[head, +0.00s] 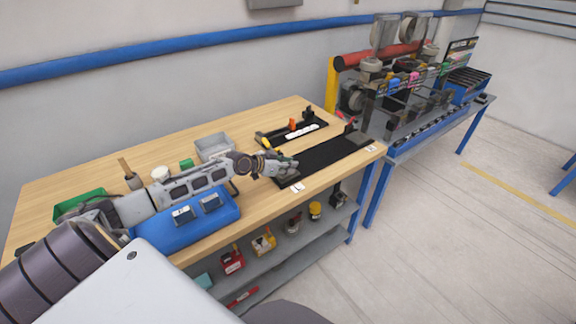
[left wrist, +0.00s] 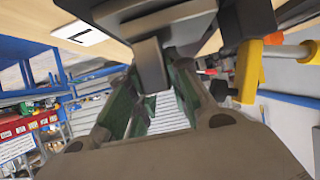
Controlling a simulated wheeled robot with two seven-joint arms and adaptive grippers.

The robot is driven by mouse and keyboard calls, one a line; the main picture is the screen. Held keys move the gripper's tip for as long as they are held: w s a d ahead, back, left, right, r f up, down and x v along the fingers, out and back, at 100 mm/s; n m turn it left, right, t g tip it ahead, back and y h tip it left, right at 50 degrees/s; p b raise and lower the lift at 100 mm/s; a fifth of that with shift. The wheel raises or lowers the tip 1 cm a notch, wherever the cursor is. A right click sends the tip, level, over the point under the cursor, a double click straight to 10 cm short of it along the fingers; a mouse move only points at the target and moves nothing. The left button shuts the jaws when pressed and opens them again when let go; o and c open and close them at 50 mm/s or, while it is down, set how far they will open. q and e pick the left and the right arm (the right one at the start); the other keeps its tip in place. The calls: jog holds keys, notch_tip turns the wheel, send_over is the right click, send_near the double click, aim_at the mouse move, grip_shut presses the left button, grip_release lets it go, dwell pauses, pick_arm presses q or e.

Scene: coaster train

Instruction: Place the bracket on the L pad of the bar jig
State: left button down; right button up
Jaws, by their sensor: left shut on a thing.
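The black bar jig (head: 325,153) lies along the front right part of the wooden bench. My left gripper (head: 290,166) is at the jig's left end, beside a white label card (head: 298,187). In the left wrist view the green-padded fingers (left wrist: 152,105) are shut on a grey bracket (left wrist: 151,66). The bracket is close to a dark grey block of the jig; I cannot tell whether they touch. The L pad is mostly hidden by the gripper in the head view. My right gripper is not in view.
Behind the jig is a black fixture holding white pieces (head: 302,131). A grey bin (head: 214,146) and a blue tray (head: 190,220) stand to the left. In the left wrist view, a yellow and orange clamp-like part (left wrist: 250,70) is close to the fingers.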

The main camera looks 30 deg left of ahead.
pick_arm(q)
jog(key=c, duration=1.3)
grip_release()
jog(key=shift+f, duration=0.1)
jog(key=shift+s, duration=0.1)
jog(key=shift+v, duration=2.35)
jog(key=shift+s+a+r, duration=0.25)
jog(key=shift+s+r, duration=0.15)
jog(key=shift+s, duration=0.15)
jog(key=shift+p+v, duration=1)
jog(key=shift+v, duration=1.8)
